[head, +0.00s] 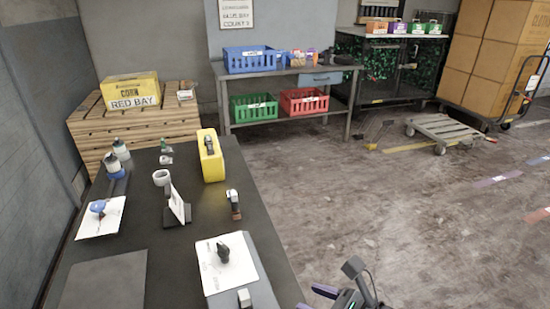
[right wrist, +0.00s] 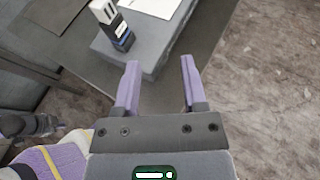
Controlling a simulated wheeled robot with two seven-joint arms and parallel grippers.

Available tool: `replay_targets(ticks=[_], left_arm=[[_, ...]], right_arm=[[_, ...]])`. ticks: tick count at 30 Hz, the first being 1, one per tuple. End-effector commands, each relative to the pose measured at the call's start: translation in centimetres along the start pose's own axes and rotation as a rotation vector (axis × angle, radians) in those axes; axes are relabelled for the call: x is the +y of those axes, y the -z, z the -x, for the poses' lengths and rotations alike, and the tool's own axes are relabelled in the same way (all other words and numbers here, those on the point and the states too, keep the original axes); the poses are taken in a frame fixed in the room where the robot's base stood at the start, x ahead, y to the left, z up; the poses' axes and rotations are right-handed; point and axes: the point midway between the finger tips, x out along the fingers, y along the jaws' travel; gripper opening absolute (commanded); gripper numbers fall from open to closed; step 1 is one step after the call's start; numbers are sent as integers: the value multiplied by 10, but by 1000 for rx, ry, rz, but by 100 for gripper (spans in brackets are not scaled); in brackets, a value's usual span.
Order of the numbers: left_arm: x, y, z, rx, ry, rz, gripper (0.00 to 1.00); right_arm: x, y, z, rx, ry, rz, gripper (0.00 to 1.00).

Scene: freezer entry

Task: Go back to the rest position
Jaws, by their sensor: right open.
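My right gripper (right wrist: 160,66) is open and empty in the right wrist view. Its two purple fingers are apart, above the edge of the dark table. In the head view the purple fingers of the right gripper (head: 318,296) show at the bottom, just right of the near table corner. Nothing is between the fingers. My left gripper is not in the head view, and I cannot make it out in the right wrist view.
The dark table (head: 140,222) holds a yellow case (head: 211,160), a tape roll (head: 161,177), papers and bottles. A wooden crate (head: 130,128), a shelf table with coloured baskets, a flat trolley (head: 445,130) and stacked cartons (head: 490,50) stand behind.

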Motion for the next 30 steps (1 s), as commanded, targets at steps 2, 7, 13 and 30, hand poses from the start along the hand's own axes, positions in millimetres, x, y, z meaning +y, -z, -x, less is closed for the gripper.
replay_targets(ticks=[2, 7, 13, 30], left_arm=[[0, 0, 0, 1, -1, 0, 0], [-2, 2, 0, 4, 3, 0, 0], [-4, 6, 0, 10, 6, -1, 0], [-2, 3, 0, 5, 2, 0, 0]], right_arm=[[-5, 8, -3, -9, 17, -116, 54], [-19, 29, -8, -42, 73, -419, 54], [-40, 78, -10, -104, 201, -923, 54], [118, 403, 112, 529, -1397, 2599, 54]])
